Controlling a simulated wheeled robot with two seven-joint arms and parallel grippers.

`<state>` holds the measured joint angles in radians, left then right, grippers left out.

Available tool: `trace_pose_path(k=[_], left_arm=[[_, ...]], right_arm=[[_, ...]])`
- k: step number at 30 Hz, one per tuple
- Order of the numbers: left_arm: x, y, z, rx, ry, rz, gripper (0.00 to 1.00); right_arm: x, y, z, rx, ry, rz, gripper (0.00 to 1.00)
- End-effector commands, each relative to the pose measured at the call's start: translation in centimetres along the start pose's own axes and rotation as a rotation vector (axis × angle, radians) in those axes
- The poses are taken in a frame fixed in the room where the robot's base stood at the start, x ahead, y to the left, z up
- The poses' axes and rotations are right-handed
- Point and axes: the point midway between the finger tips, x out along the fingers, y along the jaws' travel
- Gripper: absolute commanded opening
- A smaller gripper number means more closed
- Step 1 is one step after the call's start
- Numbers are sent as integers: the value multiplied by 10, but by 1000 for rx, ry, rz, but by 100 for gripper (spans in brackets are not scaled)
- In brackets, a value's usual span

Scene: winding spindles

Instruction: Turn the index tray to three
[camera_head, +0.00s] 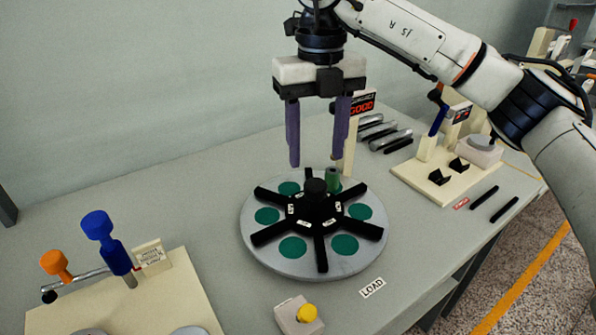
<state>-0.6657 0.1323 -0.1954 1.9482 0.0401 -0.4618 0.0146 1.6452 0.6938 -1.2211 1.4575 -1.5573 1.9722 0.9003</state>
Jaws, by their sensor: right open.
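The index tray (268,256) is a round grey disc on the table, with green round pads around it. Small white number labels sit on the spider, too small to read. My left gripper is not in view.
A white LOAD label (372,288) lies at the tray's front right. A block with a yellow button (307,313) stands in front. A cream board with blue and orange handles (120,290) is at left. A cream fixture (440,185) is at right.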

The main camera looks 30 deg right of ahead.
Motion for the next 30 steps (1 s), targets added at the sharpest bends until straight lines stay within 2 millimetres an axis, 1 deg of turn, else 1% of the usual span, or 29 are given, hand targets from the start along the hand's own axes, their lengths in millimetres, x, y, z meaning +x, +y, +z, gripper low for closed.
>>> trace_pose_path(k=[4, 7, 12, 15, 18, 21, 24, 30], left_arm=[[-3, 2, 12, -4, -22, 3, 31], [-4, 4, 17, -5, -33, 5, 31], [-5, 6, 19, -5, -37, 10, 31], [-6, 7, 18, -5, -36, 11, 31], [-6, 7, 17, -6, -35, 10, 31], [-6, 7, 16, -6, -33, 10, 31], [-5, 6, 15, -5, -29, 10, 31], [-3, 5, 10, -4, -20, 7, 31]], right_arm=[[13, 0, 0, -1, 2, -2, 52], [30, -1, -1, -1, 4, -2, 52], [62, 0, -1, 0, 3, -2, 52], [79, 0, -1, 0, 4, 0, 52], [91, 0, 0, 0, 2, 0, 52], [99, 0, 0, -1, 1, -1, 52], [102, 0, 0, -1, 0, 0, 52], [103, 0, 0, -1, 0, 1, 52]])
